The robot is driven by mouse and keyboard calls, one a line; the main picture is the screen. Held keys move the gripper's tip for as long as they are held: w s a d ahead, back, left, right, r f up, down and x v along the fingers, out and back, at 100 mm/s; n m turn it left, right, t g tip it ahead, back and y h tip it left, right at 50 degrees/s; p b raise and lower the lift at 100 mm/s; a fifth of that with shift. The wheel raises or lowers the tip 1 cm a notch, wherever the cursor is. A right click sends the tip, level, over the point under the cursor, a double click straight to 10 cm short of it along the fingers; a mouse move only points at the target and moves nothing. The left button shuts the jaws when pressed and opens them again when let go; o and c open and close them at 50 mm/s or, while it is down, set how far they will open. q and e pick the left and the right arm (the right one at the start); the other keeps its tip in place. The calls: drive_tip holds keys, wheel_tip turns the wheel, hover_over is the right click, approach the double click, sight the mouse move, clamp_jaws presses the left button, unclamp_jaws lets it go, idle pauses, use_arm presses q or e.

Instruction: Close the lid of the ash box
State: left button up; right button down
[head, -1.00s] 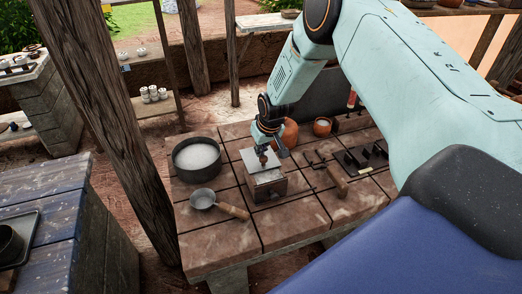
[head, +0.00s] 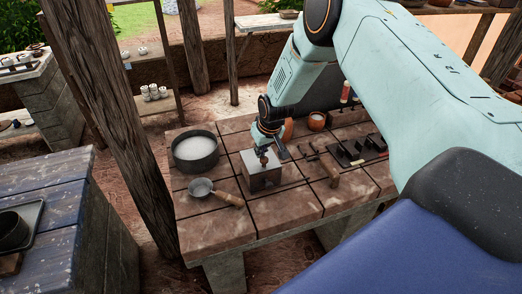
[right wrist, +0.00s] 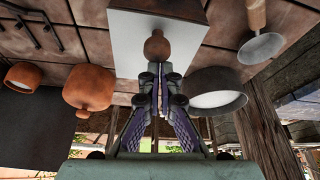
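The ash box (head: 266,181) is a small grey box on the brick-topped table. Its pale grey lid (head: 248,161) lies over the top, flat or nearly so; I cannot tell whether a thin gap remains. A round brown knob (right wrist: 157,46) stands on the lid, which also fills the upper middle of the right wrist view (right wrist: 127,42). My right gripper (head: 264,149) is above the box at the knob. In the right wrist view its fingers are close together, with their tips at the knob and not visibly around it. My left gripper is not in view.
A dark pot with white contents (head: 195,153) and a small wooden-handled pan (head: 203,187) stand left of the box. Tools and a black rack (head: 357,152) lie to the right. An orange jar (right wrist: 88,88) and a small cup (head: 316,121) stand behind. A wooden post (head: 115,120) rises at left.

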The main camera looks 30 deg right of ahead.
drive_tip(key=shift+s, duration=0.3)
drive_tip(key=shift+f, duration=0.2)
drive_tip(key=shift+s+f, duration=0.1)
drive_tip(key=shift+f, duration=0.1)
drive_tip(key=shift+r, duration=0.1)
